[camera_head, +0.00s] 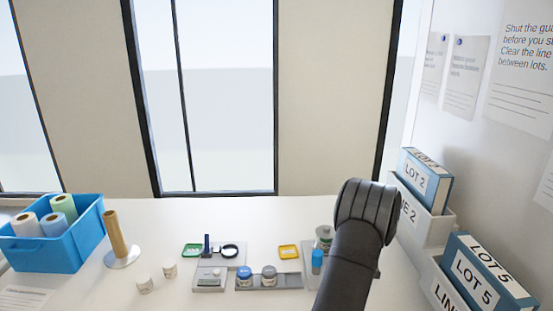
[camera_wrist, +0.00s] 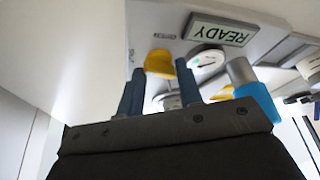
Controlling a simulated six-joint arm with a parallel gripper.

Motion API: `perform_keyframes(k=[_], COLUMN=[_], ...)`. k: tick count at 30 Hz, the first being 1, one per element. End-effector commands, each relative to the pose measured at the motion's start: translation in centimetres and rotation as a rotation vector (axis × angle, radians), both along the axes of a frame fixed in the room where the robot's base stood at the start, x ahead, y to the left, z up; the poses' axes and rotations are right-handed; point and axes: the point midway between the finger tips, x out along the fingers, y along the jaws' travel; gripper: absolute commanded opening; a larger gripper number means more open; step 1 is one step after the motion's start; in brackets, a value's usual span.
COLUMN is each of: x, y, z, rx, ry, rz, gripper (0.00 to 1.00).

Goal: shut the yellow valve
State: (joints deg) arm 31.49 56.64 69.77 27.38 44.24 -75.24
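In the wrist view, a rounded yellow piece (camera_wrist: 160,64), which looks like the yellow valve's handle, shows just beyond and between my finger tips. Whether it is open or shut I cannot tell. My gripper (camera_wrist: 158,85) has two dark blue fingers standing apart, with a gap between them and nothing visibly held. Whether a finger touches the yellow piece is unclear. A second yellow bit (camera_wrist: 222,93) shows to the right, partly hidden behind the gripper. In the head view my dark arm covers the gripper, and I cannot make out the valve there.
A "READY" display (camera_wrist: 219,30) and a blue cylinder (camera_wrist: 260,102) with a grey end are near the fingers. The head view shows a yellow tray (camera_head: 289,252), jars (camera_head: 269,274) on a grey holder, a blue bin (camera_head: 52,249) left, and lot boxes (camera_head: 426,181) right.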

Motion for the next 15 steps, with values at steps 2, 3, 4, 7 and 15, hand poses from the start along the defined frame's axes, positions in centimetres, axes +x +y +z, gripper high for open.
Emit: perform_keyframes(k=[2, 3, 4, 7, 15], x=[0.0, 0.0, 0.0, 0.1, 0.8], y=[0.0, 0.0, 0.0, 0.1, 0.3], z=[0.0, 0.0, 0.0, 0.3, 2.2], rx=[0.001, 0.001, 0.002, 0.013, 0.099], ry=[0.000, 0.001, 0.001, 0.009, 0.080], rz=[0.000, -0.001, -0.003, -0.030, -0.255], gripper=[0.32, 0.32, 0.32, 0.32, 0.32])
